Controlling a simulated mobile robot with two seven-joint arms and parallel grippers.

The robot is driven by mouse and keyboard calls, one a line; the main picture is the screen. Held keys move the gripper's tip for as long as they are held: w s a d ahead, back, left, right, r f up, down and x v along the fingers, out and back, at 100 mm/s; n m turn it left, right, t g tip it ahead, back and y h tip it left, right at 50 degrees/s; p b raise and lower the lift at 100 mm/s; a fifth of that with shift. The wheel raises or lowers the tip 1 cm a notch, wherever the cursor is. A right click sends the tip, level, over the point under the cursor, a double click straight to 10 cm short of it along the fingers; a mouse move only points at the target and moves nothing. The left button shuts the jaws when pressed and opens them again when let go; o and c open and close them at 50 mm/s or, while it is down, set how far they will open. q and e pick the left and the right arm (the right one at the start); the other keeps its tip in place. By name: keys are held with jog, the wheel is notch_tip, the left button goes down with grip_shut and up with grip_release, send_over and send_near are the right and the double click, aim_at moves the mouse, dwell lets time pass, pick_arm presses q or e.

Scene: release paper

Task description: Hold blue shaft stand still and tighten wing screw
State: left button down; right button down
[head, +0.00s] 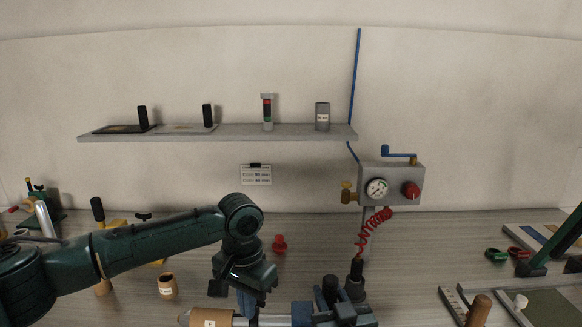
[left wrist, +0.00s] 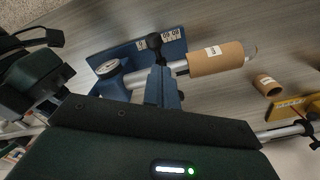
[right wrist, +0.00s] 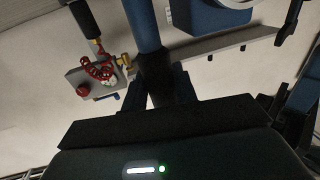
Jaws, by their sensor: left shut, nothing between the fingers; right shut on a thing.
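The blue shaft stand (left wrist: 120,58) shows in the left wrist view, with a blue base and a shaft carrying a cardboard core (left wrist: 215,58). A small black knob, apparently the wing screw (left wrist: 154,41), stands just beyond my left fingertips. My left gripper (head: 246,298) is shut and empty beside the stand, and its fingers also show in the left wrist view (left wrist: 162,82); whether they touch the screw is unclear. The head view cuts off most of the stand.
A loose cardboard core (head: 167,286) and a small red part (head: 280,243) lie on the table. A regulator box (head: 391,183) with a coiled red hose is on the wall, below the right end of a shelf (head: 240,132). A wooden handle (head: 479,311) stands at the right front.

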pick_arm(q)
jog(key=shift+w+d, duration=0.1)
jog(key=shift+w, duration=0.5)
dwell(1.0)
jog(key=shift+a+f, duration=0.1)
jog(key=shift+a, duration=0.25)
jog(key=shift+w+a, duration=0.45)
jog(key=shift+a, duration=0.15)
jog(key=shift+w+a, duration=0.15)
dwell(0.4)
dwell(0.3)
notch_tip(320, 180, up, 6)
jog(key=shift+s+a, duration=0.2)
jog(key=shift+a, duration=0.1)
dwell(0.4)
jog(key=shift+d, duration=0.1)
